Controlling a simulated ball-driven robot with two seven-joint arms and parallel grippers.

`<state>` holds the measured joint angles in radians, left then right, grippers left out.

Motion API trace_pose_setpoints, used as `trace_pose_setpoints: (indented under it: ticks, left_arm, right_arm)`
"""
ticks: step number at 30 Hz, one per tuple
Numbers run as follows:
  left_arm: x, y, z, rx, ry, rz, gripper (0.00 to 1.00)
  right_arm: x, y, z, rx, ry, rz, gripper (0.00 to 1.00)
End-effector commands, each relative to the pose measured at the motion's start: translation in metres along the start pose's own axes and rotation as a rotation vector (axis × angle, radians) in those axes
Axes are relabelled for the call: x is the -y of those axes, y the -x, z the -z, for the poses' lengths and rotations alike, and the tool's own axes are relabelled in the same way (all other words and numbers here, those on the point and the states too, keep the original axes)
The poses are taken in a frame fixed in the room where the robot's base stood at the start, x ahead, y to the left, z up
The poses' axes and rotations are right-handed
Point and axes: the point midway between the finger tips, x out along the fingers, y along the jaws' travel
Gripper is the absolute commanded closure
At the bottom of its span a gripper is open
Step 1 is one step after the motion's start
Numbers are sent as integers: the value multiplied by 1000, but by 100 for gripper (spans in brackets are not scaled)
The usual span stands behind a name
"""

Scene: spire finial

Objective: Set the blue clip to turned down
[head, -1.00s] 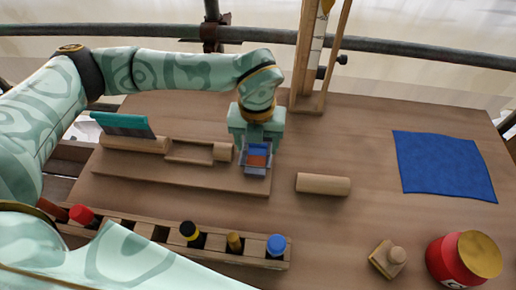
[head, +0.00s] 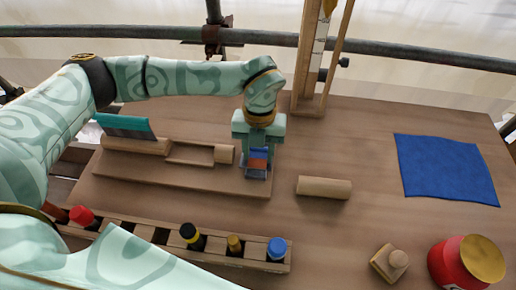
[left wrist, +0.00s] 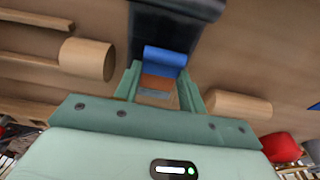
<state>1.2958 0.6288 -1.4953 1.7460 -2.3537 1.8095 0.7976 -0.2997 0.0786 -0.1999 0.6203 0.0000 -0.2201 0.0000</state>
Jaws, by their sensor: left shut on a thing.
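The blue clip (head: 259,153) is at the right end of the long wooden base board, with a brown-orange piece and a grey-blue part below its blue top. My left gripper (head: 257,160) points down over it and is shut on it. In the left wrist view the clip's rolled blue part (left wrist: 165,58) lies across between the two green fingers (left wrist: 158,92), with the brown-orange and grey parts nearer the palm. The fingers partly hide the clip, and its exact angle is hard to tell. My right gripper is not in view.
A wooden cylinder (head: 324,187) lies right of the clip. A wooden rack (head: 160,232) with several coloured-cap pieces stands in front. A blue cloth (head: 446,168), a wooden stamp (head: 389,263) and a red jar (head: 450,262) are at the right. A wooden frame (head: 310,70) stands behind.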

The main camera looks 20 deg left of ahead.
Motion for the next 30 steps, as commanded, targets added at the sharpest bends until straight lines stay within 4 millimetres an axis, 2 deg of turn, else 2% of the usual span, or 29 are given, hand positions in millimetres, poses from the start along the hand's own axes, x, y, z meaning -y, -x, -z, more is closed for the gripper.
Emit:
trace_pose_setpoints:
  ticks: [6, 14, 15, 16, 17, 26, 30]
  left_arm:
    - [0, -3, -4, -114, 2, 2, 82]
    - [0, -3, -4, -116, 0, 3, 82]
    - [0, -3, -4, -116, 0, 3, 48]
    - [0, -3, -4, -116, 0, 3, 40]
    - [0, -3, -4, -116, 0, 3, 37]
    - [0, -1, -4, -115, 0, 2, 37]
    - [0, 17, -6, -111, 0, 3, 37]
  right_arm:
    - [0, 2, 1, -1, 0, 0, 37]
    - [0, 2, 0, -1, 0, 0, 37]
    - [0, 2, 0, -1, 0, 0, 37]
    - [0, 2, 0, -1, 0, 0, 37]
    - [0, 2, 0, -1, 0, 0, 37]
    - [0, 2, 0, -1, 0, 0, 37]
    - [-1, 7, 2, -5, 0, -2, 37]
